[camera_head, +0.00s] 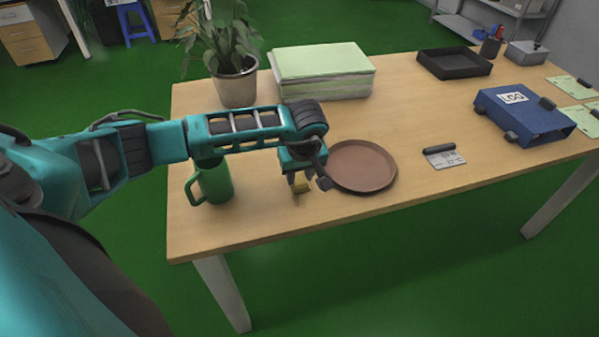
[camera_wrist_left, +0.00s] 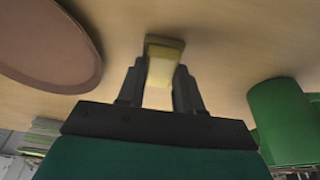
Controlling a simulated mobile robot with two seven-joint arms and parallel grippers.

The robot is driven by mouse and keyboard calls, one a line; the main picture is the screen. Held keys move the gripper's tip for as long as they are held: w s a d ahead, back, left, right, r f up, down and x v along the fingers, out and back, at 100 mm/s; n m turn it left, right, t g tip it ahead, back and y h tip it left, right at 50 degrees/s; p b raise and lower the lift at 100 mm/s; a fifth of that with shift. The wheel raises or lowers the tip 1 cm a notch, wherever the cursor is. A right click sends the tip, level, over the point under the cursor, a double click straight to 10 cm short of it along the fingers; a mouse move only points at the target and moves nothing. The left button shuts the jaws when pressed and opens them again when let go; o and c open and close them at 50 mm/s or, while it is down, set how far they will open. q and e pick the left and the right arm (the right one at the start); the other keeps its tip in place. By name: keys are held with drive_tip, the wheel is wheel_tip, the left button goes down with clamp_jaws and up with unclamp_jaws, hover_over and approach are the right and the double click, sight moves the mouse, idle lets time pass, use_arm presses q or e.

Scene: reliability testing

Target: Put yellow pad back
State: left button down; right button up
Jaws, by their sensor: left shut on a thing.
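The yellow pad (camera_wrist_left: 163,68) is a small block between the fingers of my left gripper (camera_wrist_left: 160,88) in the left wrist view. My left gripper is shut on it. In the head view the gripper (camera_head: 301,188) points down near the table's front edge, and the pad (camera_head: 302,183) shows as a small yellowish piece at the fingertips. It is low over the wood; I cannot tell whether it touches. A brown round tray (camera_head: 362,167) lies just right of the gripper, apart from the pad. My right gripper is not in view.
A green mug (camera_head: 216,184) stands close on the left. A potted plant (camera_head: 236,85) and a paper stack (camera_head: 322,70) stand behind. A blue LOG binder (camera_head: 515,117), a black tray (camera_head: 454,66) and a small card (camera_head: 445,160) lie right. The table's front right is clear.

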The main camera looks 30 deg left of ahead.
use_arm(q)
drive_tip(key=shift+f, duration=0.15)
drive_tip(key=c, duration=0.8)
unclamp_jaws()
drive_tip(key=shift+o, duration=0.2)
